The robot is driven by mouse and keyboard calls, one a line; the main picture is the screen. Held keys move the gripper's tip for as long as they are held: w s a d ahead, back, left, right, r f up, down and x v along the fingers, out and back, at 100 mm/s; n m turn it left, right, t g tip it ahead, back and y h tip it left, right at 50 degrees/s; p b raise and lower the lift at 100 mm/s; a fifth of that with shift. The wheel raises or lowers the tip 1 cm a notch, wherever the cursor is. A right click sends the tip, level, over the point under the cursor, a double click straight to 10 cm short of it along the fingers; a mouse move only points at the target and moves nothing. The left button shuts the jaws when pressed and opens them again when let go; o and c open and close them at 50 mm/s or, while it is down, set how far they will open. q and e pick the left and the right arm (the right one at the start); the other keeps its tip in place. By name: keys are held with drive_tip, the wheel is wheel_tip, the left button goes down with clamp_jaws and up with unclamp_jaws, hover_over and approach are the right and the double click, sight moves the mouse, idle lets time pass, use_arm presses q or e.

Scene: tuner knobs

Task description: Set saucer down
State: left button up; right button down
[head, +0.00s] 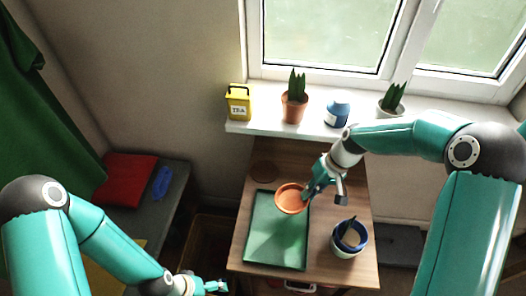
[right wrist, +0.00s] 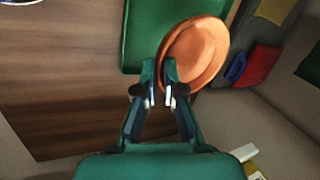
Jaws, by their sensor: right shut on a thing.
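The saucer is a round terracotta dish (head: 291,199), also large in the right wrist view (right wrist: 199,55). In the head view the saucer overlaps the upper right part of the green tray (head: 262,245). In the right wrist view the dish looks tilted; its height above the tray is hard to tell. My left gripper (head: 215,287) is low in the head view, away from the saucer, and its jaw opening is unclear.
A potted plant (head: 294,105), yellow tea tin (head: 239,103), blue-and-white jar (head: 337,112) and another plant (head: 391,101) line the windowsill (head: 265,127).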

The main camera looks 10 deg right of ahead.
drive_tip(key=s+r, duration=0.1)
drive_tip(key=s+a+r+m+b, duration=0.1)
drive_tip(key=shift+s+r+t, duration=0.2)
drive_tip(key=shift+s+t, duration=0.1)
wheel_tip(320, 180, up, 7)
drive_tip(key=y+b, duration=0.1)
drive_tip(key=b, duration=0.4)
hover_over(291, 228)
drive_tip(key=d, duration=0.2)
drive_tip(key=shift+m, duration=0.3)
wheel_tip(291, 228, down, 19)
drive_tip(key=shift+a+r+b, duration=0.1)
drive_tip(key=shift+a+b, duration=0.05)
drive_tip(key=shift+b, duration=1.1)
